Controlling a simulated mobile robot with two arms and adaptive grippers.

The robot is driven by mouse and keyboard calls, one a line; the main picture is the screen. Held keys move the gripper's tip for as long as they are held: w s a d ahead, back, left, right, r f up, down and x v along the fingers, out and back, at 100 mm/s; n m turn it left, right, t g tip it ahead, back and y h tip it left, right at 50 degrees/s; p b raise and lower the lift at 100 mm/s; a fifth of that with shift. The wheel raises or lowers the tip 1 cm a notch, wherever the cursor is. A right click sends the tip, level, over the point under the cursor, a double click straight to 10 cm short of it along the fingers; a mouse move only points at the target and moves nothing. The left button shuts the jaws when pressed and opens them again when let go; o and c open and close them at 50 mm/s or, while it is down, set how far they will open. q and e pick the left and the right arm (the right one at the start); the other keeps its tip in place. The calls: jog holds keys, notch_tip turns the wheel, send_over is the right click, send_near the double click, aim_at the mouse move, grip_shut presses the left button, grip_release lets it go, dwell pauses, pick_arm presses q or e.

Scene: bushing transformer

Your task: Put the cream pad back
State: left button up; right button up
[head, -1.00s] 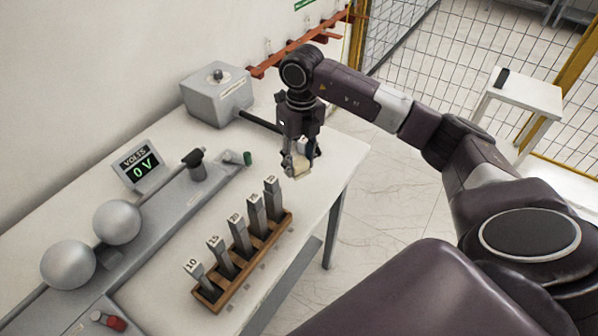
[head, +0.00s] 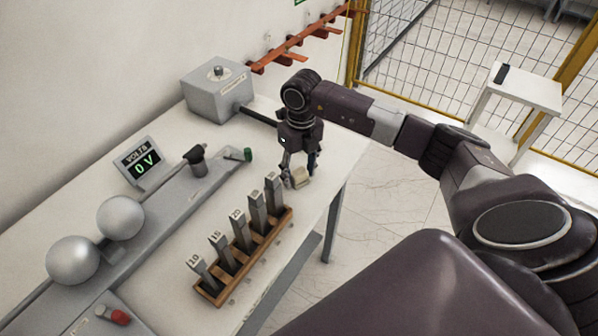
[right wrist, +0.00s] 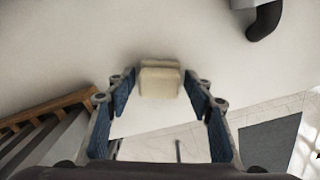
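The cream pad (head: 301,178) is a small pale block at the right part of the white table, beyond the rack of numbered bars. My right gripper (head: 300,176) points down over it, with one finger on each side. In the right wrist view the cream pad (right wrist: 160,80) shows between the fingertips (right wrist: 160,85), with a narrow gap on both sides, so the gripper looks open. The pad appears to rest on the tabletop, though its underside is hidden. My left gripper is not in view.
A wooden rack (head: 211,292) with several numbered grey bars stands near the pad. A grey box (head: 217,100) sits at the back; a dark rod runs from it behind my gripper. A volts display (head: 138,162) reads 0 V beside two metal spheres. The table's right edge is close.

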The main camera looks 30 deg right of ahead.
aim_at(300, 171)
jog(key=shift+o, duration=0.3)
jog(key=shift+r, duration=0.1)
jog(key=shift+r, duration=0.2)
notch_tip(300, 171, up, 12)
jog(key=b, duration=0.3)
jog(key=shift+d+f+b, duration=0.15)
jog(key=shift+d+b, duration=0.05)
jog(key=shift+b, duration=0.15)
